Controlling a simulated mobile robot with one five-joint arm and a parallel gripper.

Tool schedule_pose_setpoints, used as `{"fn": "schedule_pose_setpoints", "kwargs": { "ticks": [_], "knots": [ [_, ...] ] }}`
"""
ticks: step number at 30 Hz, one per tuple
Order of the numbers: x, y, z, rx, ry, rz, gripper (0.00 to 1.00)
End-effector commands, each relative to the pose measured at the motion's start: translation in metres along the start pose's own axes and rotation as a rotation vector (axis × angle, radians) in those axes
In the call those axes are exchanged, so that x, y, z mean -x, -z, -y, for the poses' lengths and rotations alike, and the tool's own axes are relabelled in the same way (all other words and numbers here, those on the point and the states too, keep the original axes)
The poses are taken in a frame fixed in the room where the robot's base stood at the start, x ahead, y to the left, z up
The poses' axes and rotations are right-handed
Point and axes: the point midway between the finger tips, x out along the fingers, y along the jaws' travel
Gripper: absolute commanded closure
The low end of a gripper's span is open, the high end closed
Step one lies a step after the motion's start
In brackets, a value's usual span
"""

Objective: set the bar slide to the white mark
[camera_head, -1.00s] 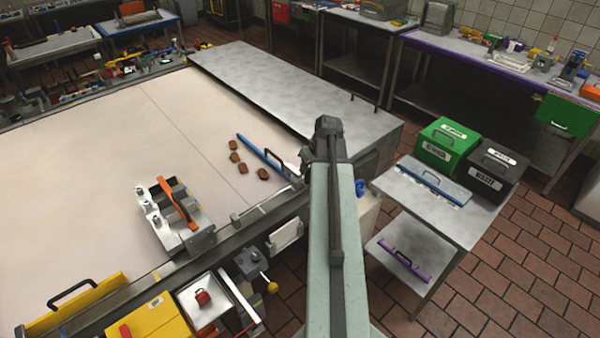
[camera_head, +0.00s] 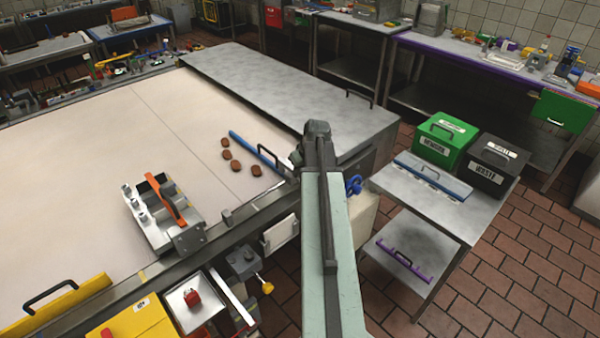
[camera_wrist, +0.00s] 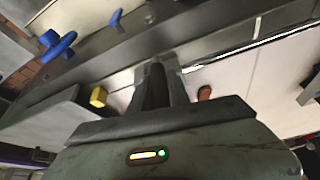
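A blue bar (camera_head: 256,152) lies slantwise on the pale belt, near its right end, with a dark handle beside its near end. I cannot tell for sure that it is the bar slide, and I make out no clear white mark. A blue knob (camera_head: 353,185) sits right of my arm at the belt's end; a blue knob (camera_wrist: 58,45) also shows in the wrist view. My gripper (camera_wrist: 158,72) points up in the wrist view, with a dark strip between its fingers and nothing clearly held. In the head view my arm hides the gripper.
Several brown biscuits (camera_head: 233,155) lie beside the blue bar. A metal fixture with an orange handle (camera_head: 165,198) stands at the belt's near edge. A grey cabinet (camera_head: 290,88) adjoins the belt. Green (camera_head: 446,142) and black (camera_head: 493,165) bins stand on a side table at right.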

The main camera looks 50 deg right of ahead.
Motion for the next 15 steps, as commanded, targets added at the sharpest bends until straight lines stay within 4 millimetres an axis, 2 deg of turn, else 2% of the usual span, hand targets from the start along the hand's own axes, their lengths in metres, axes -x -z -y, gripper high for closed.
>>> {"fn": "schedule_pose_setpoints", "kwargs": {
  "ticks": [1,2,15],
  "knots": [
    [0.0001,0.0001,0.0002,0.0,0.0,0.0,0.95],
    [0.0001,0.0001,0.0002,0.0,0.0,0.0,1.0],
    [-0.0001,0.0003,0.0007,0.001,0.0,0.0,1.0]
  ]
}}
